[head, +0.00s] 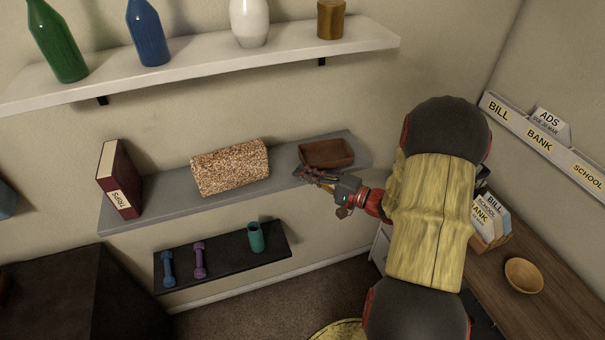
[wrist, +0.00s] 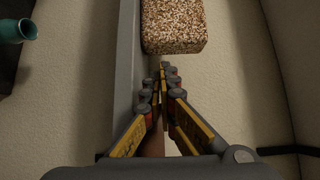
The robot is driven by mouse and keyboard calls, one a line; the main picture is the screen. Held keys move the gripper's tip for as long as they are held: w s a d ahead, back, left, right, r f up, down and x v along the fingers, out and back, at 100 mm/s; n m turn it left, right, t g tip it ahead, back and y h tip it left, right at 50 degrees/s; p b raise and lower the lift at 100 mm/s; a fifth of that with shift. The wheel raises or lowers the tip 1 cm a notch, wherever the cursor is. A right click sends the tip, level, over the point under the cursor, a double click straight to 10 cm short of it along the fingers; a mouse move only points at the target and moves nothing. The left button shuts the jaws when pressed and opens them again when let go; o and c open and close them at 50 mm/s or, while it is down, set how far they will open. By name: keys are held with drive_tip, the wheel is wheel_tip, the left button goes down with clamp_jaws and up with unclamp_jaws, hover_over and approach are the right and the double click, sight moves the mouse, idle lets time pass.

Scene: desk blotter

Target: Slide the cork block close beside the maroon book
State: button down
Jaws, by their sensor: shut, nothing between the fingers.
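The cork block (head: 230,167), a speckled tan brick shape, rests on the middle of the grey shelf (head: 160,197). The maroon book (head: 119,180) stands upright near the shelf's left end, with a clear gap between it and the block. My gripper (head: 302,175) is shut and empty at the right part of the shelf, to the right of the block and in front of the brown tray. In the wrist view the cork block (wrist: 173,25) lies ahead of my shut fingertips (wrist: 163,68), with a small gap; they do not appear to touch.
A brown tray (head: 327,154) sits at the shelf's right end, close to my gripper. A white shelf (head: 200,72) with bottles hangs above. The grey shelf is bare between book and block.

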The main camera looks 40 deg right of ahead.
sight(229, 177)
drive_tip(key=x, duration=0.7)
drive_tip(key=shift+w+a+b, duration=0.2)
drive_tip(key=shift+w+b, duration=0.05)
drive_tip(key=shift+b, duration=0.05)
drive_tip(key=w+a+b, duration=0.1)
drive_tip(key=a+b, duration=0.1)
drive_tip(key=a, duration=0.2)
drive_tip(key=w+a+b, duration=0.1)
drive_tip(key=w+a, duration=0.1)
drive_tip(key=a, duration=0.3)
drive_tip(key=w+a+b, duration=0.1)
drive_tip(key=a+b, duration=0.1)
drive_tip(key=a, duration=0.2)
drive_tip(key=shift+w+a+f+b, duration=0.25)
drive_tip(key=shift+w+a+b, duration=0.1)
drive_tip(key=shift+a, duration=0.05)
drive_tip(key=shift+w+a+r+b, duration=0.1)
drive_tip(key=shift+a+r+b, duration=0.1)
drive_tip(key=shift+a+b, duration=0.1)
drive_tip(key=shift+w+a, duration=0.15)
drive_tip(key=shift+a, duration=0.2)
drive_tip(key=shift+d, duration=0.1)
